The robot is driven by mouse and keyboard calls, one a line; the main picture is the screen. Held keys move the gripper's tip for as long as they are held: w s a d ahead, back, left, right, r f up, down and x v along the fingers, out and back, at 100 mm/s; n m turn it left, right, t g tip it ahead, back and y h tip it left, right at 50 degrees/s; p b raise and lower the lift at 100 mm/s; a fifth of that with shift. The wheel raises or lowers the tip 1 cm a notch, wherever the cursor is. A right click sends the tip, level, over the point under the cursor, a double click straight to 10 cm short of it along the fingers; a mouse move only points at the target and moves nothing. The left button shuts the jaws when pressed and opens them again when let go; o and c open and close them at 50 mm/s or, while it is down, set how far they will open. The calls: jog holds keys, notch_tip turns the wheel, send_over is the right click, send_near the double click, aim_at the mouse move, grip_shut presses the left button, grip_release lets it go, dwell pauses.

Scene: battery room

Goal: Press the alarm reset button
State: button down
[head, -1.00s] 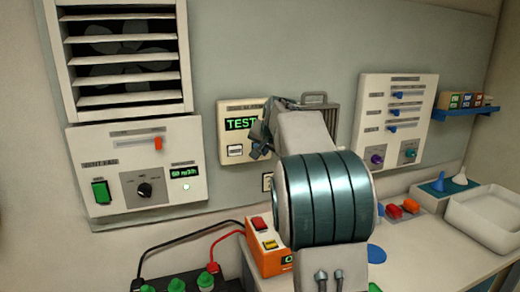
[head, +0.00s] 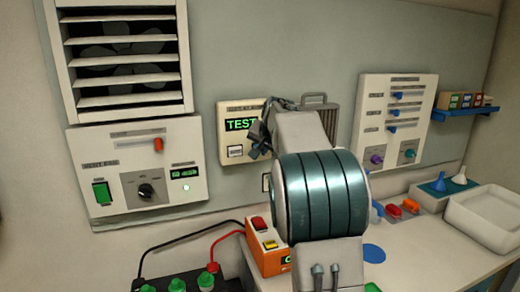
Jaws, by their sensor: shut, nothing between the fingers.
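A cream wall panel (head: 227,112) in the middle carries a green display reading TEST (head: 240,125). Below the display is a small pale square button (head: 235,151) in a dark frame; its label is too small to read. My gripper (head: 256,144), dark and small in this view, is shut and empty. It shows just right of the button and overlaps the right side of the panel and the end of the display. I cannot tell whether it touches the panel. My arm hides what lies behind it to the right.
A ventilation panel (head: 85,150) with a green switch and knob is at left, below a louvred fan. A panel with blue sliders (head: 410,95) is at right. An orange box (head: 265,258) with cables stands on the bench (head: 430,262) below, and a pale tray (head: 485,215) sits at right.

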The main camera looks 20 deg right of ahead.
jog(key=shift+w+p, duration=0.4)
dwell(0.4)
jog(key=shift+s, duration=0.15)
jog(key=shift+s+b, duration=0.6)
jog(key=shift+s, duration=0.1)
jog(key=s+b, duration=0.3)
jog(key=s, duration=0.2)
dwell(0.4)
dwell(0.6)
jog(key=s+a+f+n+g, duration=0.2)
jog(key=s+f, duration=0.4)
jog(key=s, duration=0.5)
jog(key=s+a+f+n+g, duration=0.2)
jog(key=s+a+f, duration=0.5)
jog(key=s, duration=0.5)
jog(key=s+a+f+n+g+y, duration=0.1)
jog(key=s+a+f+n, duration=0.3)
jog(key=s, duration=0.7)
notch_tip(320, 180, down, 3)
jog(key=shift+s+a+r+n+g, duration=0.1)
jog(key=shift+s+a+n+g, duration=0.15)
jog(key=shift+g, duration=0.25)
